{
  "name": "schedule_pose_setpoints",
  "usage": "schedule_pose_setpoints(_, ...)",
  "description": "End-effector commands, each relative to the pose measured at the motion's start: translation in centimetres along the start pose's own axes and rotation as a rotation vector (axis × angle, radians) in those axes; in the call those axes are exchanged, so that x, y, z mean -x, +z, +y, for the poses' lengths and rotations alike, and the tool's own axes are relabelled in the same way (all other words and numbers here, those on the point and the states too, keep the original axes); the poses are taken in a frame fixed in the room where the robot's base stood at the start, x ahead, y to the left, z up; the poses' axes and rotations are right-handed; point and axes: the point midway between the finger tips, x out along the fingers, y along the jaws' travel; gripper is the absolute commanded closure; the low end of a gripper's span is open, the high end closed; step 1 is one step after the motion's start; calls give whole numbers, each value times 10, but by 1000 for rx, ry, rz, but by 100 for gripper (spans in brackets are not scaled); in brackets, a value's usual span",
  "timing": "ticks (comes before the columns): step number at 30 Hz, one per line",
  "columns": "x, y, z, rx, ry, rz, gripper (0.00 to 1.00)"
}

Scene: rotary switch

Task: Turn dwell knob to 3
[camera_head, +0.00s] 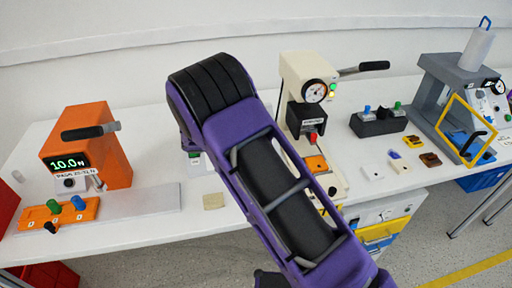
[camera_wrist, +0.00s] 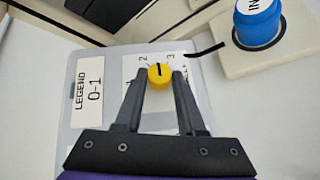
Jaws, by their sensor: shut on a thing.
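The yellow dwell knob (camera_wrist: 160,76) stands on a pale grey plate in the wrist view, with a black pointer line on its top. The line points nearly straight up, between the printed 2 and 3. A further mark at the lower left is partly covered by a finger. My gripper (camera_wrist: 160,78) is shut on the knob, one fingertip on each side. In the head view my purple arm hides the knob and the fingers.
A blue button (camera_wrist: 258,22) on a cream base stands close at the upper right. An orange device (camera_head: 100,150) stands left on the white bench, and a cream press (camera_head: 308,72) stands behind my arm.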

Motion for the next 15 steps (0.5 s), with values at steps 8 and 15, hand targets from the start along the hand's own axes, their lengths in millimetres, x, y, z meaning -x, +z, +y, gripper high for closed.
schedule_pose_setpoints(8,-1,0,6,-160,-198,-11,100)
schedule_pose_setpoints(15,-1,1,9,-265,-333,-21,100)
